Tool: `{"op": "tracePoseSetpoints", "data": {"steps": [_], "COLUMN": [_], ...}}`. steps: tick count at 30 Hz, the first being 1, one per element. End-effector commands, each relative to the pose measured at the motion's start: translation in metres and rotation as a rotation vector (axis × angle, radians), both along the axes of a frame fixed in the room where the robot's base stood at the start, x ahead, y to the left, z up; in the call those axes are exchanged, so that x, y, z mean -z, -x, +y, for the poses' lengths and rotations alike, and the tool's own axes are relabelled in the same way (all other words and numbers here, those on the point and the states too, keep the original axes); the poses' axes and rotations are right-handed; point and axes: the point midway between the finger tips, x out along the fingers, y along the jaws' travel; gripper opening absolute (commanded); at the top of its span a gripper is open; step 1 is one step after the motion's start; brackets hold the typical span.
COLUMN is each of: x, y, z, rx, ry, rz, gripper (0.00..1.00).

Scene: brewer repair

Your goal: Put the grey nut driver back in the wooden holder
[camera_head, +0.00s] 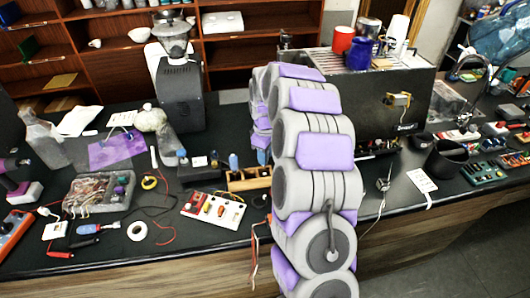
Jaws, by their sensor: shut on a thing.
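The wooden holder (250,181) is a small light-wood rack on the black counter, just left of my arm. A tool with a blue handle (233,162) stands upright in its left part. Another blue piece (264,157) shows at its right end beside my arm; I cannot tell whether it stands in the holder. My purple and grey arm rises in the middle of the view and bends down on its far side, above the holder's right end. My arm's own links hide my gripper's fingers. I cannot make out the grey nut driver.
A coffee grinder (181,95) stands behind the holder. The espresso machine (403,97) stands to the right of my arm. A red-and-white board (213,210) lies in front of the holder. A parts tray (100,191), cables and tools clutter the left counter.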

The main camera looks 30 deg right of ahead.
Motion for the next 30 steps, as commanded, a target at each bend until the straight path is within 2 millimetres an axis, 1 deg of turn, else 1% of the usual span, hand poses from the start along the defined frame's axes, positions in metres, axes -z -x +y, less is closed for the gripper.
{"op": "tracePoseSetpoints", "data": {"steps": [9, 17, 18, 27, 30], "x": [0.0097, 0.0104, 0.0104, 0.0105, 0.0104], "y": [0.0002, 0.0002, 0.0002, 0.0001, 0.0001], "z": [0.0, -0.0001, 0.0, 0.0, 0.0], "rx": [0.0, 0.0, 0.0, 0.0, 0.0], "ry": [0.0, 0.0, 0.0, 0.0, 0.0], "rz": [0.0, 0.0, 0.0, 0.0, 0.0], "gripper": [0.0, 0.0, 0.32, 0.6, 0.6]}}
